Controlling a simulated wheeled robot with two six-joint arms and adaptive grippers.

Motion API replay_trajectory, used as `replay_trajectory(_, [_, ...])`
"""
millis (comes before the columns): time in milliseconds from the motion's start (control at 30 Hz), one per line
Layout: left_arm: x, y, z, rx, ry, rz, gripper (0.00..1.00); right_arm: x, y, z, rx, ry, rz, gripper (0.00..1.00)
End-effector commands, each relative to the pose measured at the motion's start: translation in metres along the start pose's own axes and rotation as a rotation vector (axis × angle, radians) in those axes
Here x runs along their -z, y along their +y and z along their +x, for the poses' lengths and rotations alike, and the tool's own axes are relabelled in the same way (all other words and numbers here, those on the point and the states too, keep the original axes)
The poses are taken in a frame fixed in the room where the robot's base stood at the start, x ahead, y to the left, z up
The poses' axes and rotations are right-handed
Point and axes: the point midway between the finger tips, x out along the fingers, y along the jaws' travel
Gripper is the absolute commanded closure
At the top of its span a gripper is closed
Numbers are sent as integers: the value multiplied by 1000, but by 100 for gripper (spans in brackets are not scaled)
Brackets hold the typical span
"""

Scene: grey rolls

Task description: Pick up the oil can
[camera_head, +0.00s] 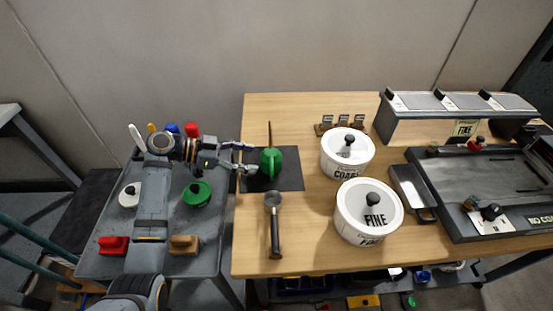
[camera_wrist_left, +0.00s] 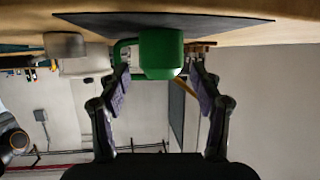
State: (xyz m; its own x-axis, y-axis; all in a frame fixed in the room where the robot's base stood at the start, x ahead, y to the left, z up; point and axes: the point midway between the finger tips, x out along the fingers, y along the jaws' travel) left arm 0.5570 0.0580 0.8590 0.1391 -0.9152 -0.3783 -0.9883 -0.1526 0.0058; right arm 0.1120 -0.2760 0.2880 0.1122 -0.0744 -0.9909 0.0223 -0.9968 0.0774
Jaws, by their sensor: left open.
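The green oil can (camera_head: 270,161) stands on a dark mat (camera_head: 291,178) near the left side of the wooden table, with its thin spout pointing toward the back wall. My left gripper (camera_head: 245,158) is open and empty, just left of the can at the table's left edge. In the left wrist view, which appears upside down, the can (camera_wrist_left: 162,50) is ahead, roughly centred between the spread fingers (camera_wrist_left: 160,78), with its handle to the left. I cannot tell whether a finger touches it. My right gripper is not in view.
A metal scoop with a dark handle (camera_head: 275,222) lies in front of the mat. Two white lidded pots, COARSE (camera_head: 346,156) and FINE (camera_head: 367,214), stand to the right.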

Motion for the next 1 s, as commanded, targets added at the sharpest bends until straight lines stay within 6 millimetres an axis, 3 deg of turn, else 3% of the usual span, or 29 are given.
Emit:
replay_trajectory(100, [1, 0, 9, 0, 2, -2, 35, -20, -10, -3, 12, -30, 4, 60])
replay_trajectory(167, [1, 0, 10, 0, 1, -2, 35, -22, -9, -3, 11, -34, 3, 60])
replay_trajectory(500, [1, 0, 64, 0, 1, -6, 35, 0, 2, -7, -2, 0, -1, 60])
replay_trajectory(800, [0, -1, 71, 3, -1, -4, 35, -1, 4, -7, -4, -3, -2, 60])
replay_trajectory(1000, [0, -1, 71, 2, -1, -4, 62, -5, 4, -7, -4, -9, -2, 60])
